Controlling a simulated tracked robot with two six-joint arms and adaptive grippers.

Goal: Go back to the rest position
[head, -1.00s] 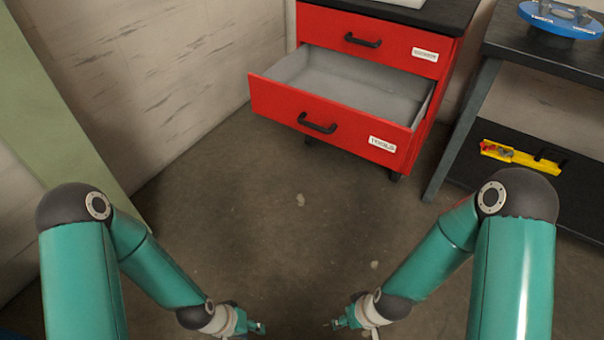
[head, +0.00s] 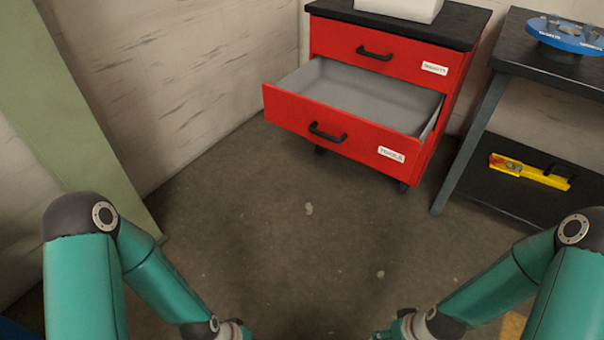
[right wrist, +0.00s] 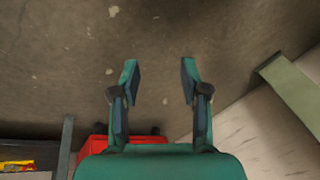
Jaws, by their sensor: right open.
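My right gripper (head: 385,332) is low at the bottom edge of the head view, partly cut off. In the right wrist view its two fingers (right wrist: 160,82) stand apart with only bare floor between them; it is open and empty. My left gripper (head: 240,334) is at the bottom edge of the head view, left of centre, with its fingertips cut off, so its opening does not show. Both grippers are well apart from the furniture.
A red cabinet (head: 350,85) stands ahead with its lower drawer (head: 320,125) pulled open and empty. To the right, a dark table (head: 520,60) carries a blue round fixture (head: 568,38); a yellow tool (head: 530,172) lies on its lower shelf. The floor between is clear.

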